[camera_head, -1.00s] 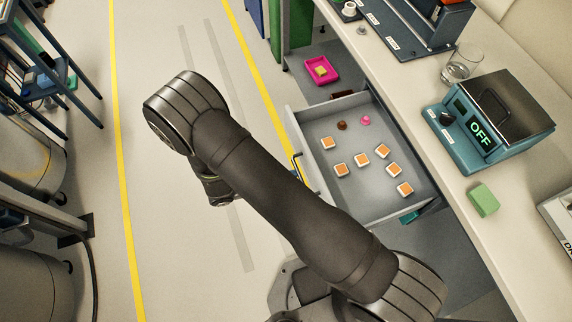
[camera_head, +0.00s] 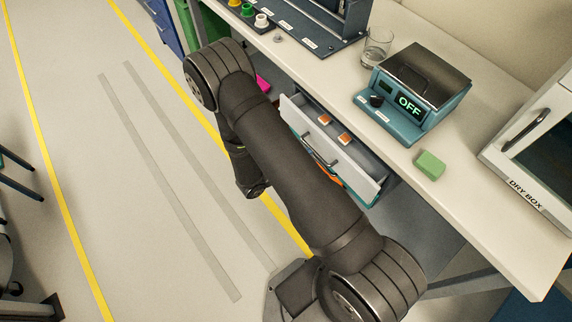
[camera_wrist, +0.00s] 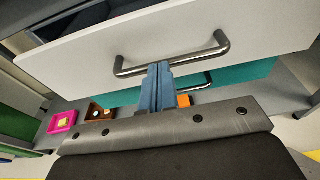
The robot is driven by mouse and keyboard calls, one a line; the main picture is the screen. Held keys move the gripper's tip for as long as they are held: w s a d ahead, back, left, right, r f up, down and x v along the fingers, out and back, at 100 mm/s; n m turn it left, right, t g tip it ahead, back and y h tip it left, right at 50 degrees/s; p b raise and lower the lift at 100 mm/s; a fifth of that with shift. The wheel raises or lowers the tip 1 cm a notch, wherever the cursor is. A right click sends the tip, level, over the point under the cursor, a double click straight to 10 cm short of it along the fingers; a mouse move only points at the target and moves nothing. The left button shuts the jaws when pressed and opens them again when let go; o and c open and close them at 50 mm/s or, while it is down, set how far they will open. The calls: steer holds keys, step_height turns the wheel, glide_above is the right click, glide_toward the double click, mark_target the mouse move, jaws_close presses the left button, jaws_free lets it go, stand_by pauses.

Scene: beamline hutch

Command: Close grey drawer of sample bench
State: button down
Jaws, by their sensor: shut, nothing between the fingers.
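The grey drawer (camera_head: 352,168) of the sample bench is partly open in the head view. A strip of its inside shows, with two orange-and-white pieces in it. Its metal handle (camera_head: 318,150) is on the front panel. In the wrist view the pale drawer front (camera_wrist: 75,48) fills the top, with the handle (camera_wrist: 172,62) across it. My gripper (camera_wrist: 158,70) has its blue fingers together and empty, with the tips at the handle bar near the drawer front. I cannot tell whether they touch. In the head view my arm hides the gripper.
A teal drawer (camera_wrist: 225,78) with its own handle lies below the grey one. A pink tray (camera_wrist: 62,122) and a brown box (camera_wrist: 98,112) are lower left. The bench top (camera_head: 450,205) carries a teal device (camera_head: 415,95), a glass (camera_head: 376,48) and a green block (camera_head: 429,165).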

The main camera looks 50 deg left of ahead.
mark_target(320, 143)
steer(key=x, duration=0.2)
steer(key=r+x, duration=0.1)
steer(key=x, duration=0.1)
steer(key=shift+w+f, duration=0.1)
steer(key=shift+w, duration=0.5)
steer(key=shift+a, duration=0.1)
steer(key=shift+s+a+r, duration=0.15)
steer(key=shift+s+r, duration=0.05)
steer(key=shift+s, duration=0.15)
steer(key=v, duration=1.3)
steer(key=shift+s+d, duration=0.25)
steer(key=shift+s, duration=0.2)
steer(key=shift+f, duration=0.1)
steer(key=x, duration=1.3)
steer(key=shift+w, duration=0.35)
steer(key=c, duration=2.2)
jaws_free()
